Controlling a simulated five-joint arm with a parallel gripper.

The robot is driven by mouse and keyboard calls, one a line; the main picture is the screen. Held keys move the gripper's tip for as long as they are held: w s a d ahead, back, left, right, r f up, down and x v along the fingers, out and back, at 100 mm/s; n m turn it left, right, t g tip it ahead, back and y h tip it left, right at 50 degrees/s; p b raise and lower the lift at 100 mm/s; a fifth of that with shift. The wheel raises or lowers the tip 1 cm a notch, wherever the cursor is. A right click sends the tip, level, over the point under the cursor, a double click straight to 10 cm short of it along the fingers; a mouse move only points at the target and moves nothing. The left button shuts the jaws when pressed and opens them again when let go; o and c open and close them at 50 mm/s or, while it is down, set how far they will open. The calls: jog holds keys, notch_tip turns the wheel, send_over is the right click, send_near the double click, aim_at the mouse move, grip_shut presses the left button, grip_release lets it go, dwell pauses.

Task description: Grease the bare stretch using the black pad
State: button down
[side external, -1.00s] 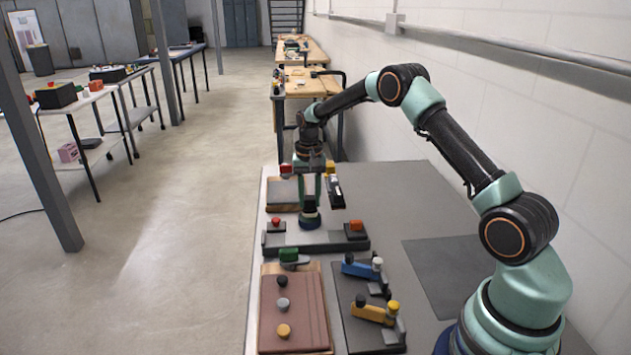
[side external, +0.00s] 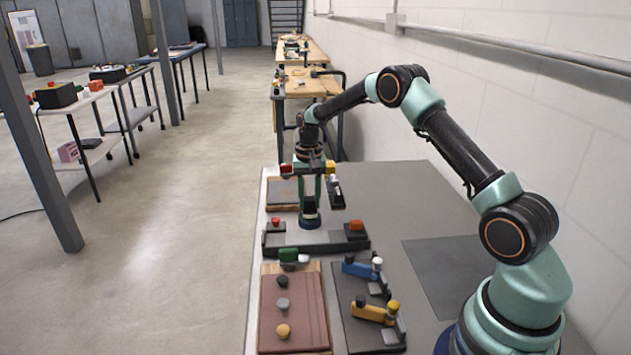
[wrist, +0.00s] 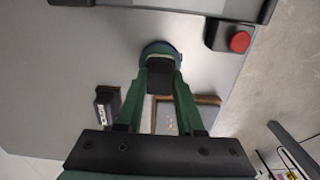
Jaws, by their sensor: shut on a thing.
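My gripper (side external: 310,202) is shut on a black block with a round, dark blue-rimmed base, which looks like the black pad (side external: 309,220). In the wrist view the fingers (wrist: 160,75) close on this pad (wrist: 160,50), its round base outward. It is over the light grey table top, beyond the long dark bar; I cannot tell whether it touches the surface. I cannot make out which surface is the bare stretch.
Nearer are a brown board (side external: 305,315) with knobs and a dark plate with blue (side external: 358,269) and yellow (side external: 368,313) clamps. A black labelled block (wrist: 108,103) stands beside the panel.

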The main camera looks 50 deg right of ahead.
aim_at(309, 198)
jog(key=shift+f, duration=0.4)
dwell(1.1)
jog(key=shift+r, duration=3.55)
